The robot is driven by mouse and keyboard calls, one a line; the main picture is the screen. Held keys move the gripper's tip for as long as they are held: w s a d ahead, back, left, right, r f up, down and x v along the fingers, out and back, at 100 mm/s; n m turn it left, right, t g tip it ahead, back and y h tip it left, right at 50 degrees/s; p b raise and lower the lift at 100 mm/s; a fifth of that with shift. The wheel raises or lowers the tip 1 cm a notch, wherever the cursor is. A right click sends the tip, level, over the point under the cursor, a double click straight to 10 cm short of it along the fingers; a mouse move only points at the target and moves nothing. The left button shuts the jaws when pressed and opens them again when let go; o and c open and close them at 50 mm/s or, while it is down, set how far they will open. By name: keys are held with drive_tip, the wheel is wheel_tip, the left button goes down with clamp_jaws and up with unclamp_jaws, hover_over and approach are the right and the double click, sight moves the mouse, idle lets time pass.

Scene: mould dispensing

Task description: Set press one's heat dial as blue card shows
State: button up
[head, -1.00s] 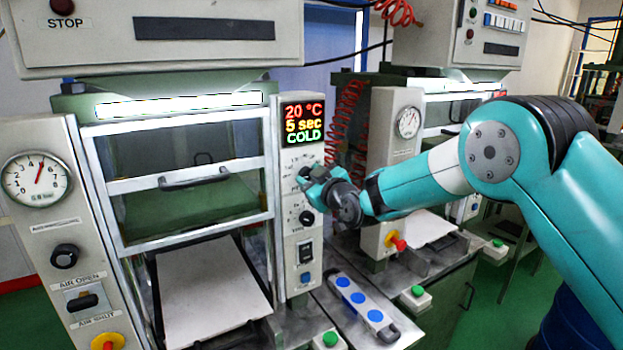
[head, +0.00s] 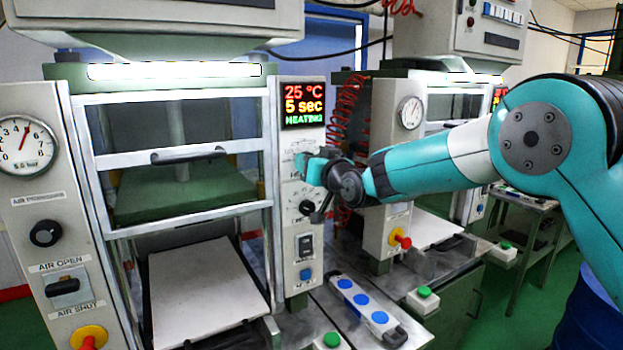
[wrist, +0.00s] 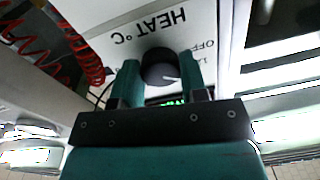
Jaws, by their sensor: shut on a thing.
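My gripper (head: 314,170) is at the control column of the near press, below its display (head: 303,105). In the wrist view, my gripper (wrist: 160,88) is shut on the black heat dial (wrist: 158,66), one finger on each side. The lettering "HEAT °C" shows upside down beside the dial, with "OFF" on the right. The dial has a pale pointer line; its exact setting is hard to read. The display reads 25 °C, 5 sec and HEATING. A pale strip with three blue discs (head: 360,299) lies on the bench in front of the presses.
A second black knob (head: 306,207), a switch (head: 305,245) and a blue button (head: 305,275) sit below my gripper. A red coiled hose (head: 345,105) hangs just behind. The near press holds a white plate (head: 207,290). The second press stands at right.

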drive_tip(key=m+h+b, duration=0.1)
drive_tip(key=m+b, duration=1)
drive_tip(key=m, duration=1.8)
drive_tip(key=shift+r+m, duration=0.15)
drive_tip(key=shift+m, duration=0.15)
drive_tip(key=o, duration=0.9)
drive_tip(key=b+v, duration=0.2)
drive_tip(key=v, duration=0.3)
drive_tip(key=b+v, duration=0.1)
drive_tip(key=v, duration=0.5)
drive_tip(key=b+v, duration=0.2)
drive_tip(key=v, duration=0.4)
drive_tip(key=shift+s+f+b, duration=0.25)
drive_tip(key=shift+b, duration=0.1)
